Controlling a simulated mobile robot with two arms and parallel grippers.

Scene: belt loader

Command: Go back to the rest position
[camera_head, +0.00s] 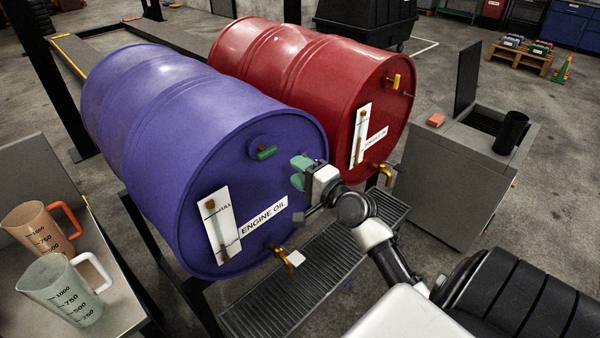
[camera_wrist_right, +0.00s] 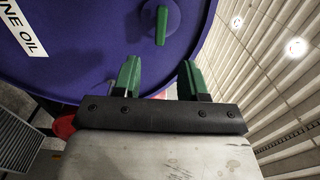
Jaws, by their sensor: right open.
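My right gripper (camera_head: 298,174) is in front of the purple engine oil drum (camera_head: 175,110), close to the right part of its end face. In the right wrist view its two green fingers (camera_wrist_right: 158,75) are apart with nothing between them. The drum's green handle (camera_head: 266,152) is just left of the gripper, and it shows beyond the fingers in the right wrist view (camera_wrist_right: 161,25). A brass tap (camera_head: 283,258) sits low on the purple drum. My left gripper is not in view.
A red drum (camera_head: 300,55) lies right of the purple one. A grated tray (camera_head: 265,305) is below the taps. Two measuring jugs, orange (camera_head: 38,228) and clear green (camera_head: 62,290), stand on a table at left. A grey cabinet (camera_head: 440,180) stands at right.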

